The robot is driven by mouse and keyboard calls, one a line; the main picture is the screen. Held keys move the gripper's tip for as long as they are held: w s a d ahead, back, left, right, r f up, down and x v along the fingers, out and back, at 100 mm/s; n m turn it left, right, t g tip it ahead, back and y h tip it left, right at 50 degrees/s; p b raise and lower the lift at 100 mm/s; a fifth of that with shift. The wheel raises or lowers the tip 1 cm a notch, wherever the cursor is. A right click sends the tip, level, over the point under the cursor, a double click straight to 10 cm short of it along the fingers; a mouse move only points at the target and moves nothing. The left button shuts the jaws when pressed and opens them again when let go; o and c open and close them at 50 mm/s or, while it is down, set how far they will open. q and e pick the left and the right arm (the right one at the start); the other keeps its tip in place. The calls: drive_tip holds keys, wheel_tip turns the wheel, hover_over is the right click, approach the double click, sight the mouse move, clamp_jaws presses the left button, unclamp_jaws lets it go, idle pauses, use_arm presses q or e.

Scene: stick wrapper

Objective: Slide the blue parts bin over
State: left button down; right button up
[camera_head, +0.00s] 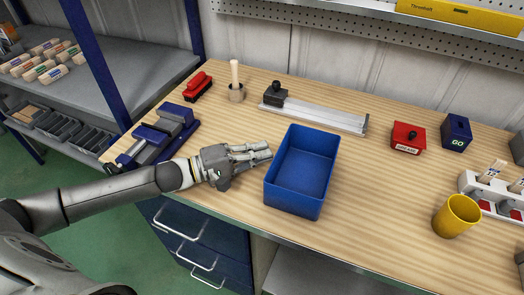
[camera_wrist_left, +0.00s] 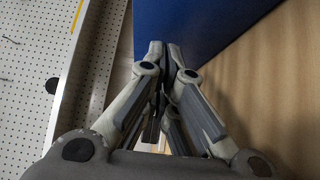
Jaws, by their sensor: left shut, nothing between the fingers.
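The blue parts bin (camera_head: 300,172) is an open, empty-looking box standing upright on the wooden workbench, near its front edge. My left gripper (camera_head: 268,151) reaches in from the left and is shut and empty. Its fingertips are right beside the bin's left wall; whether they touch it I cannot tell. In the left wrist view the closed fingers (camera_wrist_left: 172,50) point at the blue bin wall (camera_wrist_left: 210,22), which fills the upper middle. Only a grey sliver, perhaps part of my right arm, shows at the right edge of the head view.
A blue vise (camera_head: 160,136) stands left of my gripper. A metal rail (camera_head: 320,117) lies behind the bin. To the right stand a red box (camera_head: 408,137), a blue box (camera_head: 456,132) and a yellow cup (camera_head: 456,215). The bench right of the bin is clear up to the cup.

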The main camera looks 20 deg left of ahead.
use_arm(q)
drive_tip(key=shift+d+r, duration=0.1)
drive_tip(key=shift+d, duration=0.25)
